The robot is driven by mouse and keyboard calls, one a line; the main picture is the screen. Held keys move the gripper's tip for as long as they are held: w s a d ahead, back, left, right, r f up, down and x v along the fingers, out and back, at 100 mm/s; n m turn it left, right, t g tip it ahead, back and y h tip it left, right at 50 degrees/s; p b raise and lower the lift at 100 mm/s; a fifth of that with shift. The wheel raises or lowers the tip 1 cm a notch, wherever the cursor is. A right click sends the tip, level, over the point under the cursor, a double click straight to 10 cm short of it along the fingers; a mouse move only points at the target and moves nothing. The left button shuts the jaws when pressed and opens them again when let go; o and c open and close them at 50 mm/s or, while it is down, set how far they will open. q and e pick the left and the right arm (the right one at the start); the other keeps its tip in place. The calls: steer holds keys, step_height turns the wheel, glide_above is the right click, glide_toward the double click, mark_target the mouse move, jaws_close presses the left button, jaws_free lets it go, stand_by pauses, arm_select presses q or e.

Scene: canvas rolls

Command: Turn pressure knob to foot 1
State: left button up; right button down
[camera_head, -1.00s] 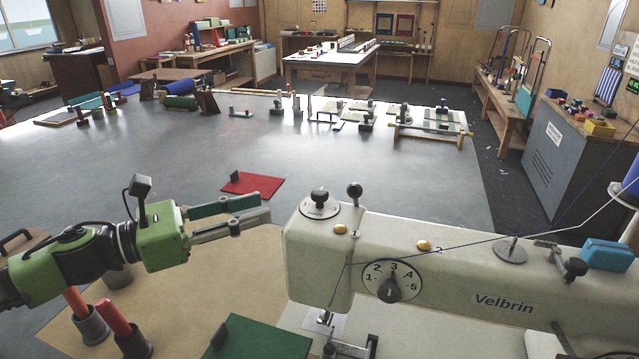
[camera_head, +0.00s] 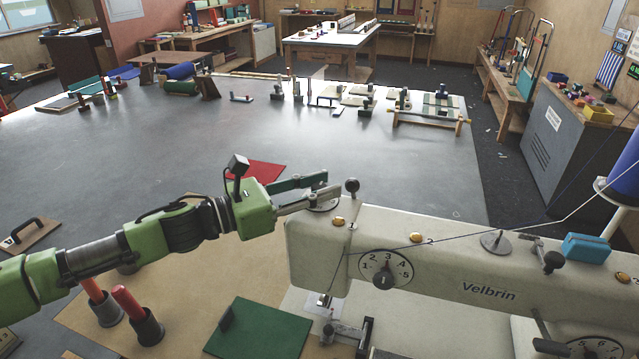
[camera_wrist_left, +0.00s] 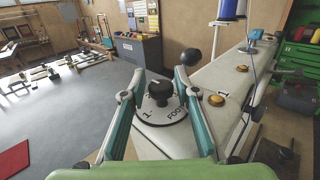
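The pressure knob (camera_wrist_left: 160,93) is a black knob on a round white dial (camera_wrist_left: 162,112) on top of the sewing machine (camera_head: 465,262). "FOOT" and a "1" show on the dial in the left wrist view. I cannot tell exactly which mark the knob points to. My left gripper (camera_head: 322,187) is open at the dial in the head view and hides the knob there. In the left wrist view its fingers (camera_wrist_left: 158,84) stand on either side of the knob, with gaps visible. My right gripper is not in view.
A black ball-topped lever (camera_head: 352,186) stands just behind the dial. Brass studs (camera_head: 339,221) and a thread run along the machine's top. A numbered front dial (camera_head: 386,268) is below. A red pad (camera_head: 262,172) and a green pad (camera_head: 258,327) lie on the table.

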arm_select(q)
steer(key=shift+c, duration=1)
jaws_close()
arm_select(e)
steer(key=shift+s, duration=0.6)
